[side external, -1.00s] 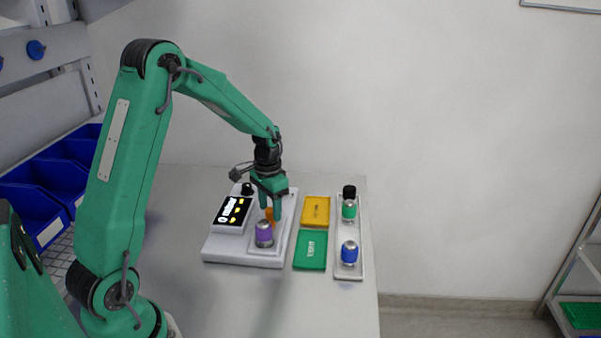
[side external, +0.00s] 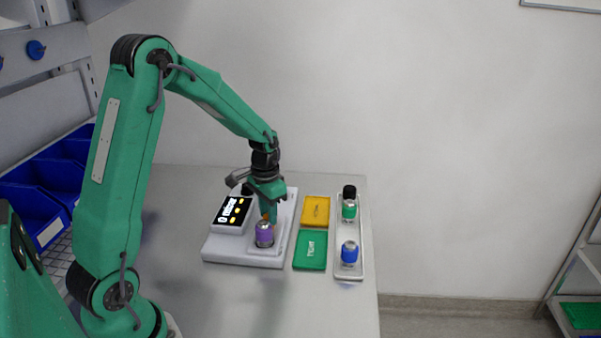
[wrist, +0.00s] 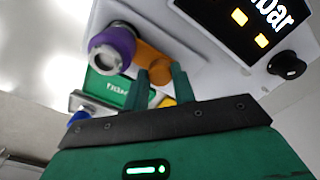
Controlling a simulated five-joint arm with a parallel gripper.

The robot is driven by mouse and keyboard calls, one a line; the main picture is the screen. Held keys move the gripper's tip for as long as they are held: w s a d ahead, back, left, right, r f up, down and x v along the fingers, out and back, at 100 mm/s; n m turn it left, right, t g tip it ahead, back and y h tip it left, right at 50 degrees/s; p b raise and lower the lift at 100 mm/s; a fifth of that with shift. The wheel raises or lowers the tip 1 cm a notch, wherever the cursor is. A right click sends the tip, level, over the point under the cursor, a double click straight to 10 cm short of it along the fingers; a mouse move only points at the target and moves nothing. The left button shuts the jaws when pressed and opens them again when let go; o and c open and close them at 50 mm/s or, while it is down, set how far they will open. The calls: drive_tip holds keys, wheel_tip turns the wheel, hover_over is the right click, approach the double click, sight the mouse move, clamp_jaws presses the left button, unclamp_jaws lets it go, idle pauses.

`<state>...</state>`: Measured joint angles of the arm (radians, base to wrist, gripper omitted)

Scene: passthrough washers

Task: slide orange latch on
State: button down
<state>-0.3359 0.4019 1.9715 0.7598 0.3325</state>
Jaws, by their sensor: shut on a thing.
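The orange latch (wrist: 152,60) sits beside the purple-banded fitting (wrist: 113,46) on the white device in the wrist view. In the side view only a small bit of the latch (side external: 265,217) shows, just behind the purple fitting (side external: 264,233). My gripper (side external: 270,217) points down at the latch, close behind the fitting. In the wrist view my gripper's (wrist: 160,78) two fingers are shut on the latch, one on each side. The fingers hide part of it.
The white device (side external: 225,252) carries a lit display (side external: 233,211) and a black knob (wrist: 287,65). To its right lie a yellow block (side external: 316,211), a green block (side external: 310,250) and a tray (side external: 348,274) with a green-banded fitting (side external: 349,209) and a blue one (side external: 349,252).

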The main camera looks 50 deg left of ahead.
drive_tip(key=c, duration=1.1)
unclamp_jaws()
drive_tip(key=shift+s+d, duration=0.1)
drive_tip(key=shift+d, duration=0.05)
drive_tip(key=shift+c, duration=0.2)
drive_tip(key=shift+r, duration=0.15)
wheel_tip(320, 180, up, 7)
drive_tip(key=shift+r, duration=0.3)
drive_tip(key=shift+s+d+r, duration=0.15)
drive_tip(key=shift+d+r, duration=0.1)
drive_tip(key=shift+r, duration=0.1)
drive_tip(key=s+d+r+t, duration=0.2)
drive_tip(key=s+d+r, duration=0.3)
drive_tip(key=s, duration=0.3)
drive_tip(key=s+d+r+t, duration=0.3)
drive_tip(key=s+d+r, duration=0.1)
drive_tip(key=s+d, duration=0.4)
drive_tip(key=shift+s+r, duration=0.3)
drive_tip(key=shift+r, duration=0.05)
